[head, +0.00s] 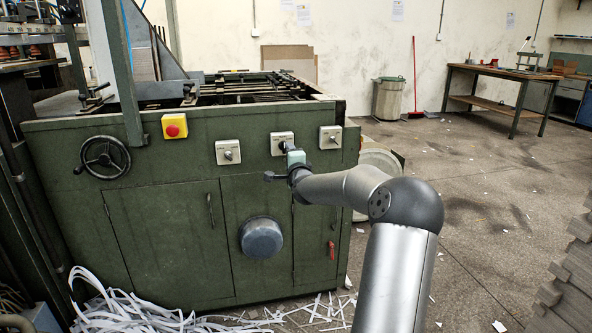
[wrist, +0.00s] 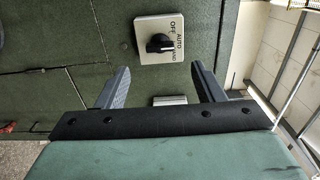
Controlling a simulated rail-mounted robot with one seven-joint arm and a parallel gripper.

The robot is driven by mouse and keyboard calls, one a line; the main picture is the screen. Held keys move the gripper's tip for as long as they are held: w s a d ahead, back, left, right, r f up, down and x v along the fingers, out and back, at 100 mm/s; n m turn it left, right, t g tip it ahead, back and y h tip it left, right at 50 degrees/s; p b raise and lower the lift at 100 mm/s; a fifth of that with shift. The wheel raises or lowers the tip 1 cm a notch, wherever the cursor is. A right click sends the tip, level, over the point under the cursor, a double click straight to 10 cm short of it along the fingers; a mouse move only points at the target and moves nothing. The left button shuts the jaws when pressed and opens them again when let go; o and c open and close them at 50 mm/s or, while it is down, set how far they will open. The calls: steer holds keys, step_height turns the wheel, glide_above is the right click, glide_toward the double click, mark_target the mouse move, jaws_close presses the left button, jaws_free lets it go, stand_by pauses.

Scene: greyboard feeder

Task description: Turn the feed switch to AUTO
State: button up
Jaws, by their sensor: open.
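The feed switch is a pale square plate (wrist: 178,33) with a black rotary knob (wrist: 160,43). Its printed labels read OFF, AUTO and a partly hidden word ending in ND. The knob's exact setting is hard to tell. My gripper (wrist: 160,67) is open and empty, its two fingers spread below the knob in the wrist view and apart from it. In the head view my gripper is in front of the middle of three switch plates (head: 277,136) on the green machine (head: 155,192), hiding part of it.
Other switch plates sit left (head: 228,152) and right (head: 330,137) of it. A red stop button (head: 174,126) and a handwheel (head: 105,157) are further left. A blue-grey round cover (head: 261,238) bulges out below. Paper strips (head: 130,315) litter the floor.

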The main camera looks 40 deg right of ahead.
steer(key=v, duration=0.9)
steer(key=shift+p, duration=0.45)
steer(key=s+a+r+n+g+y+p, duration=0.1)
steer(key=s+a+n+g+y+p, duration=0.15)
steer(key=a+n+p, duration=0.65)
steer(key=s+a+r+n+g+y+p, duration=0.1)
steer(key=a+n+g+y+p, duration=0.25)
steer(key=a, duration=1.15)
steer(key=s+a+r+n+g+p, duration=0.3)
steer(key=s+a+p, duration=0.1)
steer(key=s, duration=0.6)
steer(key=s+a+r+n+g+y+p, duration=0.1)
steer(key=s+a+r+n+g+p, duration=0.2)
steer(key=s, duration=0.6)
steer(key=s+a+r+n+g+y+p, duration=0.1)
steer(key=s+a+r+n+g+p, duration=0.2)
steer(key=s+a+n+p, duration=0.2)
steer(key=s+a+p, duration=0.1)
steer(key=s+a, duration=0.2)
steer(key=s, duration=0.2)
steer(key=shift+s+r+g, duration=0.35)
steer(key=shift+g, duration=0.05)
steer(key=shift+a, duration=0.15)
